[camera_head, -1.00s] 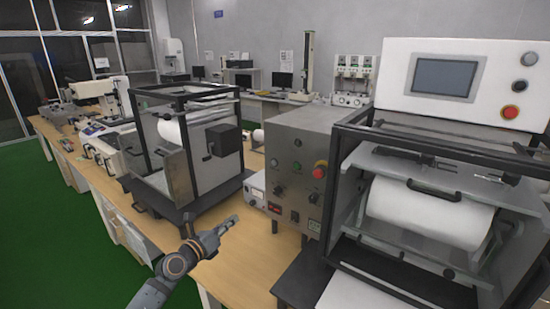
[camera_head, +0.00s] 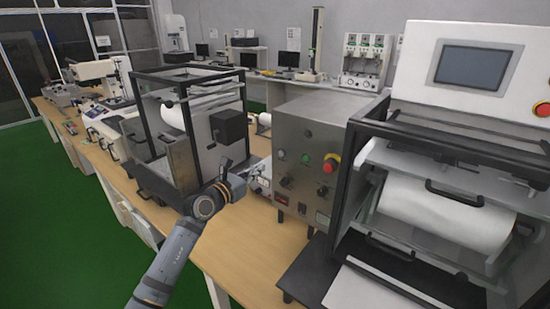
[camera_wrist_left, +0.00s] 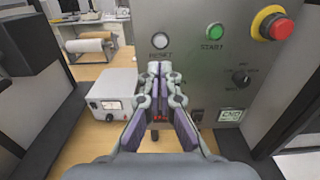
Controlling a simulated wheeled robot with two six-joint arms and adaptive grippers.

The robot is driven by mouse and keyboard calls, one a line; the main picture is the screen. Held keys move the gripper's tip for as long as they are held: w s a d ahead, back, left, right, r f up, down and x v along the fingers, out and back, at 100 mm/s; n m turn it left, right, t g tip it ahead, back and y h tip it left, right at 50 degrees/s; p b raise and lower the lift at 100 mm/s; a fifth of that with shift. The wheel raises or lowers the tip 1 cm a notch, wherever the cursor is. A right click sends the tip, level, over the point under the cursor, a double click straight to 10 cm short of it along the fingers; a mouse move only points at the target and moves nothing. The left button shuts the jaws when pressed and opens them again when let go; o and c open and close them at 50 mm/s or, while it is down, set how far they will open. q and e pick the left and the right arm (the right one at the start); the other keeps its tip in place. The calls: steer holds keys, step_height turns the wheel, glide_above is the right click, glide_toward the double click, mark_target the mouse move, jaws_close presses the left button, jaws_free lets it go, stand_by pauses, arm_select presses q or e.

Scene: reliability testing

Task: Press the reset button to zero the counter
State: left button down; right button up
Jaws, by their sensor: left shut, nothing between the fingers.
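The grey control box (camera_head: 315,130) carries a pale round reset button (camera_head: 280,154) at the upper left of its front. In the left wrist view the reset button (camera_wrist_left: 160,41) sits above its RESET label, just beyond my fingertips. A small red-lit counter display (camera_head: 281,199) is low on the same panel; in the wrist view its red digits (camera_wrist_left: 160,117) show partly between my fingers. My left gripper (camera_wrist_left: 160,68) is shut and empty, pointing at the panel just below the button, apparently without touching it. In the head view the left gripper (camera_head: 248,166) is small, left of the box. My right gripper is out of view.
A green START button (camera_wrist_left: 215,32) and a red emergency stop on yellow (camera_wrist_left: 276,24) sit right of RESET. A white meter box (camera_wrist_left: 112,96) stands left of the panel. A black-framed machine (camera_head: 188,120) is left of my arm; a larger white one (camera_head: 470,70) is right.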

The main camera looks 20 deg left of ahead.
mark_target(281, 154)
arm_select(q)
steer(key=x, duration=0.9)
steer(key=shift+w+p, duration=0.1)
steer(key=shift+p, duration=0.25)
